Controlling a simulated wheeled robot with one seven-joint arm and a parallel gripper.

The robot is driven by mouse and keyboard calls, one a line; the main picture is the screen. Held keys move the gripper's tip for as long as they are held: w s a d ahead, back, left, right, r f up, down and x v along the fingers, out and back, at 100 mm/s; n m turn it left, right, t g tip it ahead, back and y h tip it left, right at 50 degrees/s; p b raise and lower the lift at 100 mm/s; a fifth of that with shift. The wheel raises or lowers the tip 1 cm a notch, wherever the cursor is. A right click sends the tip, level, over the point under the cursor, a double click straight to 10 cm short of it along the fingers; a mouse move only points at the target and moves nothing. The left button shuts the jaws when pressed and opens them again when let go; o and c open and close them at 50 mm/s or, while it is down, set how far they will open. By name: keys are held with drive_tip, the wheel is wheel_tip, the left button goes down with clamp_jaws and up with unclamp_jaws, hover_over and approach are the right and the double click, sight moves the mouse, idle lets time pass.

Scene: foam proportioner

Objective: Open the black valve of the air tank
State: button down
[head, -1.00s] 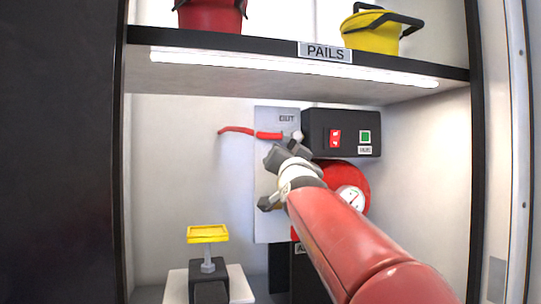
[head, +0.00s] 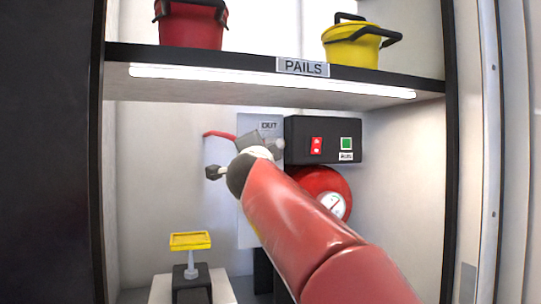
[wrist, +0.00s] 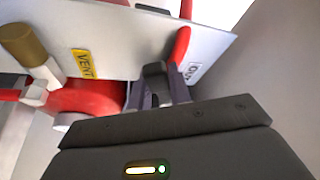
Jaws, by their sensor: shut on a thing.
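My gripper (head: 262,141) is at the light grey panel (head: 247,225), just below the OUT label, at the left end of the black switch box. In the wrist view my gripper (wrist: 158,98) points at the panel, its fingers shut around a dark piece that looks like the black valve (wrist: 155,71). The fingers hide most of it, so I cannot tell how far it is turned. The red air tank (head: 323,186) with its white gauge (head: 333,206) is behind my arm. My arm hides part of the panel and tank.
The black box (head: 295,142) has a red switch and a green button. A red hose (head: 218,134) sticks out left of the panel. The PAILS shelf (head: 200,62) is overhead. A brass-coloured cylinder (wrist: 22,44) sits near the VENT label.

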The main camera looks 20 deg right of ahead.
drive_tip(key=shift+a+r+m+g, duration=0.1)
drive_tip(key=shift+r+m+g, duration=0.25)
drive_tip(key=shift+m, duration=0.5)
drive_tip(key=shift+a+r+m+g, duration=0.1)
drive_tip(key=shift+r+m+g, duration=0.2)
drive_tip(key=shift+m, duration=0.5)
drive_tip(key=shift+a+r+m+g, duration=0.1)
drive_tip(key=shift+r+m+g, duration=0.25)
drive_tip(key=shift+m, duration=0.5)
drive_tip(key=shift+d, duration=0.1)
drive_tip(key=c, duration=1.6)
unclamp_jaws()
drive_tip(key=shift+o, duration=0.2)
drive_tip(key=v, duration=0.7)
drive_tip(key=shift+s+b, duration=0.3)
drive_tip(key=shift+s, duration=0.05)
